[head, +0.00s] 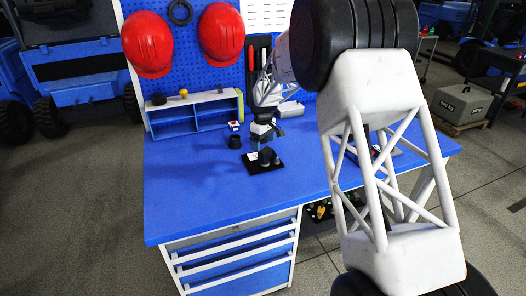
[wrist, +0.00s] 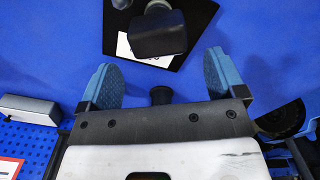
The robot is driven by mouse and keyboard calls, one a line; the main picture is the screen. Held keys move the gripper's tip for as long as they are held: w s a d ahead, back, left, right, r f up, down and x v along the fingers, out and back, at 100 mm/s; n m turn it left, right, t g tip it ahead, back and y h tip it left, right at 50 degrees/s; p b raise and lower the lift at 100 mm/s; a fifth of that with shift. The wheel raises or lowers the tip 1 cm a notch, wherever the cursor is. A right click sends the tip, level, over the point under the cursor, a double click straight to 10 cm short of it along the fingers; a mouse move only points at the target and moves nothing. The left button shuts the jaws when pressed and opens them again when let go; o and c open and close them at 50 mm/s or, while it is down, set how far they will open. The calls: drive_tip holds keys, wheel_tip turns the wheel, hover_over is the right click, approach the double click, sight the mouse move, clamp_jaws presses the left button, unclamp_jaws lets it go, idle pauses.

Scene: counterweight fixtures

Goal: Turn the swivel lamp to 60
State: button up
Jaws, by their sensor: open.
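The swivel lamp seems to be the dark fixture (head: 266,157) on a black base plate (head: 253,169) on the blue bench. In the wrist view its dark, blocky head (wrist: 158,38) lies just ahead of my fingertips, over the black plate (wrist: 192,12). A white label (wrist: 124,48) is partly covered by the head, and its markings cannot be read. My gripper (head: 265,134) is just behind and above the fixture in the head view. In the wrist view my gripper (wrist: 162,75) has its two blue-padded fingers wide apart, with nothing held between them.
The bench's front left (head: 200,205) is clear.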

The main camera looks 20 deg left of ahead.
sight(265, 148)
drive_tip(key=shift+f, duration=2.25)
drive_tip(key=c, duration=0.9)
drive_tip(key=shift+f+m, duration=0.1)
drive_tip(key=shift+m, duration=0.3)
drive_tip(key=m, duration=0.5)
drive_tip(key=shift+w+d, duration=0.15)
drive_tip(key=shift+w, duration=0.05)
drive_tip(key=m, duration=0.6)
drive_tip(key=shift+w+d, duration=0.1)
drive_tip(key=shift+d, duration=0.1)
